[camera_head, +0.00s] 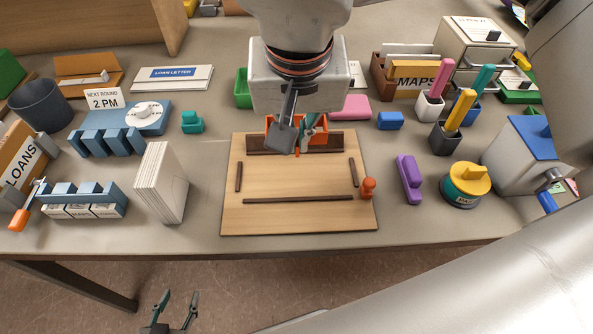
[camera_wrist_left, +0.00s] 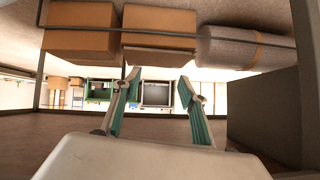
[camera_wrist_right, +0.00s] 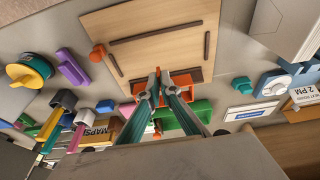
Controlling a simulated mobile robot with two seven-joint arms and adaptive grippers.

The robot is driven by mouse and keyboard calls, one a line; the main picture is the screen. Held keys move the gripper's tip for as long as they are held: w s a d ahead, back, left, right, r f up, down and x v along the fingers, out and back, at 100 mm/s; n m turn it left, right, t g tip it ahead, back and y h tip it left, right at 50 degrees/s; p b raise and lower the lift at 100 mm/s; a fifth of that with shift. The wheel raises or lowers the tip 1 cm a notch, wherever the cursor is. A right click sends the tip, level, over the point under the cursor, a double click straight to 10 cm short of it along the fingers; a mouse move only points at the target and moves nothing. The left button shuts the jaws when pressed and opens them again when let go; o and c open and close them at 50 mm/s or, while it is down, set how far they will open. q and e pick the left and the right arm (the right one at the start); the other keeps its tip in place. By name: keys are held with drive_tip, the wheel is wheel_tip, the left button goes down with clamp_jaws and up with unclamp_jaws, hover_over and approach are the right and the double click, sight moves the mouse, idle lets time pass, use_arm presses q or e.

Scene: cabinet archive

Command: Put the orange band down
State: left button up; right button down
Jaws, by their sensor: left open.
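The orange band (camera_head: 321,137) is at the back of the wooden board (camera_head: 300,220), by a dark strip, partly hidden behind my right gripper (camera_head: 298,140). In the right wrist view the band (camera_wrist_right: 186,78) shows on both sides of the fingers. The right gripper's fingertips (camera_wrist_right: 154,82) are close together, with the band between them. Whether the band touches the board is hard to tell. My left gripper (camera_head: 177,308) is open and empty, low in front of the table. The left wrist view shows its spread fingers (camera_wrist_left: 160,85) facing distant shelves.
Dark strips (camera_head: 298,199) frame the board, with an orange peg (camera_head: 368,190) at its right. White folders (camera_head: 162,182) stand left of it. A purple stapler-like object (camera_head: 408,180) and a round teal-and-yellow container (camera_head: 465,185) stand right. A green tray (camera_head: 243,88) is behind.

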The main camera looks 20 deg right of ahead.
sight(297, 182)
wheel_tip(297, 182, down, 9)
drive_tip(key=shift+f+b, duration=0.15)
drive_tip(key=shift+b, duration=0.25)
drive_tip(key=shift+f, duration=0.15)
drive_tip(key=c, duration=2.3)
unclamp_jaws()
